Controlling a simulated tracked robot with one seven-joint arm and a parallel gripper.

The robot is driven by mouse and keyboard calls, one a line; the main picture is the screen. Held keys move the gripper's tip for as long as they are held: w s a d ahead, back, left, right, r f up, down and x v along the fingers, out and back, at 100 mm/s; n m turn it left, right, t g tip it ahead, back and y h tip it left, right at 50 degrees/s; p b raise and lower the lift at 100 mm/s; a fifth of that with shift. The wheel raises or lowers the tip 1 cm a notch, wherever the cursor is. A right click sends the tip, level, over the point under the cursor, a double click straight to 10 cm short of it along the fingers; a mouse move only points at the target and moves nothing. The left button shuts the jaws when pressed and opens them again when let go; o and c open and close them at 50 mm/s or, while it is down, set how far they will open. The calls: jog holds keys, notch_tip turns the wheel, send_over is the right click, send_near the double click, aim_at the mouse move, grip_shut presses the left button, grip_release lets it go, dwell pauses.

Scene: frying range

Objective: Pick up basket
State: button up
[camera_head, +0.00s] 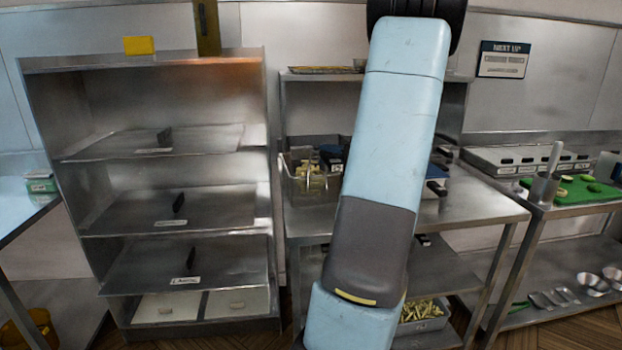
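A metal basket (304,187) stands on the steel counter in the middle, just left of my arm. Yellowish pieces and dark parts show at its top, too small to tell apart. My gripper cannot be made out. I cannot tell how far it is from the basket.
A steel shelf rack (172,222) stands at the left. A bin of fries (424,314) sits on the low shelf under the counter. At the right, a table holds a green board (575,190) and a metal pot (543,188). The counter (470,206) right of my arm has bare room.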

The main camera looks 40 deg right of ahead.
jog(key=shift+f, duration=0.1)
grip_shut()
dwell(0.4)
notch_tip(320, 180, up, 2)
jog(key=s+d+r, duration=0.1)
jog(key=s+r, duration=1)
jog(key=s, duration=0.3)
jog(key=shift+d, duration=0.25)
jog(key=shift+w, duration=0.1)
